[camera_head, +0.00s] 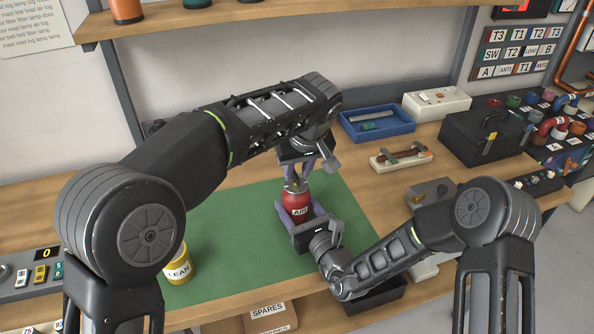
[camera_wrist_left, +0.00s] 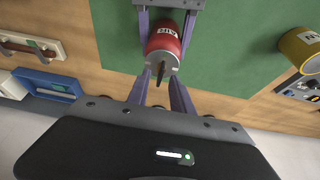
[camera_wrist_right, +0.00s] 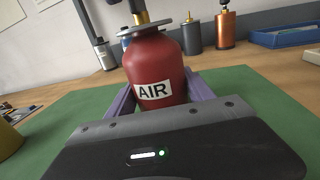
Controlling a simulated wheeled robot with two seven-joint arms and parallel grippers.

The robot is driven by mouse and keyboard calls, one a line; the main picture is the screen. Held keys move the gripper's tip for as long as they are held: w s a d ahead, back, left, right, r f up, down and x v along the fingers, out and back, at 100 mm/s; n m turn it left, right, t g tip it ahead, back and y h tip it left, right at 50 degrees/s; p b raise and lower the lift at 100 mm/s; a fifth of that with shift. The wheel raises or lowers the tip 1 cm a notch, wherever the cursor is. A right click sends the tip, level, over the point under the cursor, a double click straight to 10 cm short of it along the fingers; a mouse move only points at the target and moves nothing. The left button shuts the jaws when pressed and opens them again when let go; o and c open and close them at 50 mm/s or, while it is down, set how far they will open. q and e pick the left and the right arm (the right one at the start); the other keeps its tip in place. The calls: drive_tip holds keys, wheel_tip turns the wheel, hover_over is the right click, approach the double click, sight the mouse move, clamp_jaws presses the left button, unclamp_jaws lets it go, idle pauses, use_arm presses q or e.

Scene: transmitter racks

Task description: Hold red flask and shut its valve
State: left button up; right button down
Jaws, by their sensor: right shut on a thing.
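The red flask (camera_head: 297,205), labelled AIR, stands upright on the green mat (camera_head: 229,211). It also shows in the right wrist view (camera_wrist_right: 154,70). My right gripper (camera_head: 300,212) is shut on the flask's body, one purple finger on each side. The valve (camera_wrist_left: 161,74) on the flask's top has a dark, narrow lever, seen from above in the left wrist view. My left gripper (camera_head: 296,172) is directly above the flask, pointing down. Its fingers are apart, one on each side of the lever, with gaps visible. Whether they touch the valve is hard to tell.
A yellow can (camera_head: 180,266) labelled LEAN stands at the mat's left front. A blue tray (camera_head: 376,123), a white box (camera_head: 436,103) and a black toolbox (camera_head: 486,136) stand at the back right. A wooden shelf (camera_head: 210,17) overhangs the bench.

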use_arm(q)
drive_tip(key=shift+w+f, duration=0.2)
drive_tip(key=shift+f, duration=0.3)
clamp_jaws()
idle(0.3)
